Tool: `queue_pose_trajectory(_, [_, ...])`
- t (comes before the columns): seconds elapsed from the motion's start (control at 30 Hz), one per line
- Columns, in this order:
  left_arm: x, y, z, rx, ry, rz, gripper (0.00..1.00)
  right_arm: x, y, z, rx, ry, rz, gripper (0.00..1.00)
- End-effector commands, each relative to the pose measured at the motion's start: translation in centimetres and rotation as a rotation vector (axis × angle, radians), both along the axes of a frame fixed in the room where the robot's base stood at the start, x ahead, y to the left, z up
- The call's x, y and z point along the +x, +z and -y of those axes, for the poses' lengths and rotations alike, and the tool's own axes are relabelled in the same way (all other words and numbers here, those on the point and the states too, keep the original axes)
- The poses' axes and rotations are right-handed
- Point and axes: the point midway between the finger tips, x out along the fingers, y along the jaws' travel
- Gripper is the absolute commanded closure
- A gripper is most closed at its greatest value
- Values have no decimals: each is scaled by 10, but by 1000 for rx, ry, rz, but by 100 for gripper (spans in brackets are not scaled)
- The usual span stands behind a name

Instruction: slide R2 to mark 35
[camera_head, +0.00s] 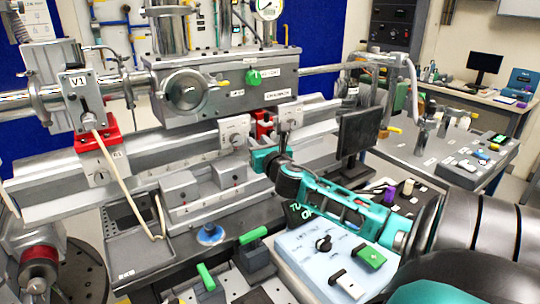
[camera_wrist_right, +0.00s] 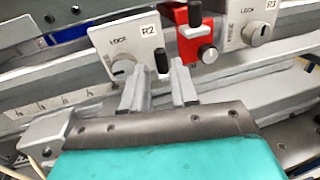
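The R2 carriage (camera_wrist_right: 118,38) is a light grey block with a LOCK knob and a black peg (camera_wrist_right: 161,56) at its right edge. It sits on the rail in the middle of the head view (camera_head: 233,130). My right gripper (camera_wrist_right: 159,73) is open, its two grey fingertips close to the peg, one on each side; I cannot tell whether either touches. In the head view, it (camera_head: 262,160) is just below and right of R2. The scale (camera_wrist_right: 62,103) runs below R2; its numbers are too small to read.
A red clamp (camera_wrist_right: 196,32) stands just right of R2, with the R3 carriage (camera_wrist_right: 257,25) beyond it. R1 (camera_head: 102,172) is far left under a red block with V1. A control box (camera_head: 330,252) with switches is below my right arm.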

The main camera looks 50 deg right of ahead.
Motion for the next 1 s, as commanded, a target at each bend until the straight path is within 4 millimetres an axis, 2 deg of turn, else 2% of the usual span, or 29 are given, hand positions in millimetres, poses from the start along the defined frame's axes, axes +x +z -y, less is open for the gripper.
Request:
queue_pose_trajectory(0.3, [0, 3, 0, 0, 0, 0, 57, -45, -1, -25, 2, 1, -2, 72])
queue_pose_trajectory(0.5, [0, 5, 0, 0, 0, 0, 57, -64, 0, -35, 2, 0, -1, 72])
queue_pose_trajectory(0.7, [0, 5, 0, 0, 0, -1, 57, -72, 0, -39, 0, -1, 0, 72])
queue_pose_trajectory(1.0, [-2, 4, 0, -1, 0, -4, 57, -73, 0, -39, 1, -2, 0, 72])
